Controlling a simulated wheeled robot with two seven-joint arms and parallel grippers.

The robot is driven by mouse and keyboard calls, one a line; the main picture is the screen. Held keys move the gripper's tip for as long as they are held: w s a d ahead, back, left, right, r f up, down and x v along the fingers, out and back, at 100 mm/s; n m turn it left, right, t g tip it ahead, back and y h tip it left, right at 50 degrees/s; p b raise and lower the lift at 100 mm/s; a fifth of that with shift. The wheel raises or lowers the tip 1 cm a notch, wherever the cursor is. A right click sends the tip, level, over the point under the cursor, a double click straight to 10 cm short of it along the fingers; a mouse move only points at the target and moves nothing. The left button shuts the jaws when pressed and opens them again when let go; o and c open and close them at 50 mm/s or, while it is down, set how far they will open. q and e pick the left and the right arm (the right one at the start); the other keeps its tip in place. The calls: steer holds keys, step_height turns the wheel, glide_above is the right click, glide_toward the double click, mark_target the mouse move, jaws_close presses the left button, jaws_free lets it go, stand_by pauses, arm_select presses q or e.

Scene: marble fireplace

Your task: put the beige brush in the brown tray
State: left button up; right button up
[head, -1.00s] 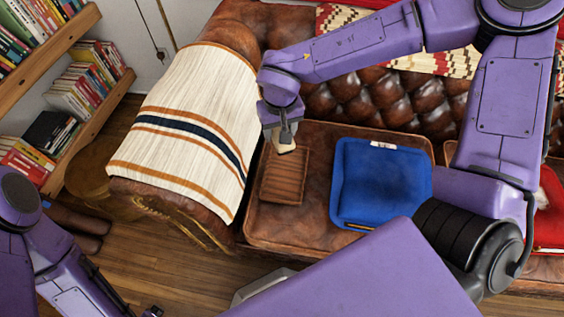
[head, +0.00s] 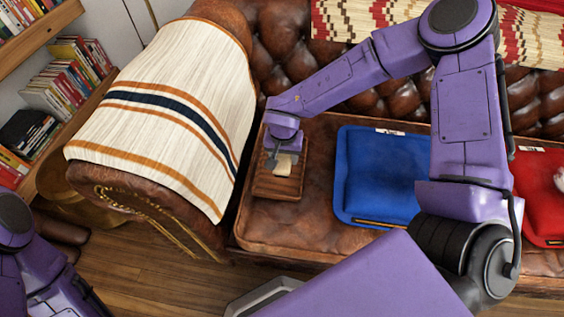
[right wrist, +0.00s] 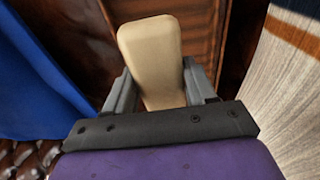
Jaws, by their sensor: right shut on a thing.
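The beige brush (right wrist: 152,60) is held between the fingers of my right gripper (right wrist: 160,88) in the right wrist view. In the head view the brush (head: 283,166) shows as a small pale block below my right gripper (head: 280,158). The brown tray (head: 278,188) lies on the leather sofa seat. The brush is over the tray's upper part; I cannot tell whether it touches the tray. The tray's slatted brown surface (right wrist: 190,30) also shows behind the brush in the right wrist view. My left arm shows at the lower left of the head view, its fingertips out of sight.
A blue cushioned tray (head: 375,180) lies to the right of the brown tray, and a red one (head: 537,205) lies farther right. A striped blanket (head: 165,115) covers the sofa arm. Bookshelves (head: 70,85) stand at the left.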

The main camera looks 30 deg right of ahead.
steer(key=w+f, duration=0.1)
steer(key=f, duration=0.1)
steer(key=w+d+f+b, duration=0.1)
steer(key=w+f, duration=0.1)
steer(key=shift+w, duration=0.1)
step_height(320, 180, down, 3)
steer(key=shift+w+f+b, duration=0.1)
steer(key=shift+f+b, duration=0.05)
steer(key=shift+b, duration=0.45)
steer(key=o, duration=1)
steer(key=r+p, duration=0.1)
steer(key=r, duration=0.2)
steer(key=r+p, duration=0.1)
steer(key=r, duration=0.3)
steer(key=s+r+p, duration=0.1)
steer(key=r, duration=0.3)
steer(key=shift+s+a+p, duration=0.1)
steer(key=shift+a+p, duration=0.25)
steer(key=shift+a, duration=0.05)
steer(key=shift+s+r, duration=0.1)
steer(key=shift+r, duration=0.5)
